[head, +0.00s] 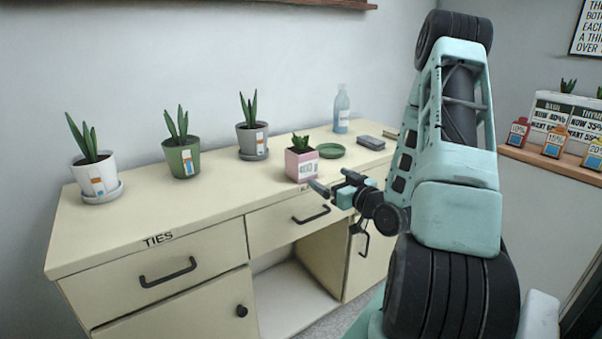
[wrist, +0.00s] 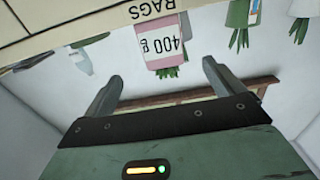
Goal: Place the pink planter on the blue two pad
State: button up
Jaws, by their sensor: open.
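The pink planter (head: 302,165) is a squarish pot with a white label and a small green plant, upright near the front edge of the cream desk (head: 225,192). In the wrist view the planter (wrist: 150,22) appears upside down, with "400 g" on its label, centred ahead of the fingers. My gripper (head: 334,181) is open and empty, just in front of the desk's edge, to the lower right of the planter and apart from it. In the wrist view its fingertips (wrist: 161,72) are spread wide. I cannot make out a blue two pad in either view.
A green saucer (head: 331,151) lies close behind the planter. A grey pot (head: 252,141), a green pot (head: 182,158) and a white pot (head: 96,178) stand left. A bottle (head: 341,110) and a dark grey item (head: 370,142) are farther back. The front left desktop is clear.

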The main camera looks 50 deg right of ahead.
aim_at(309, 165)
jog(key=b+x, duration=0.2)
jog(key=x, duration=0.6)
jog(key=shift+a, duration=0.1)
jog(key=shift+x, duration=3.2)
jog(key=shift+a+r, duration=0.15)
jog(key=shift+r, duration=0.1)
jog(key=c, duration=1.5)
jog(key=shift+o, duration=0.2)
notch_tip(309, 165, up, 10)
jog(key=shift+p, duration=0.85)
jog(key=shift+s, duration=0.1)
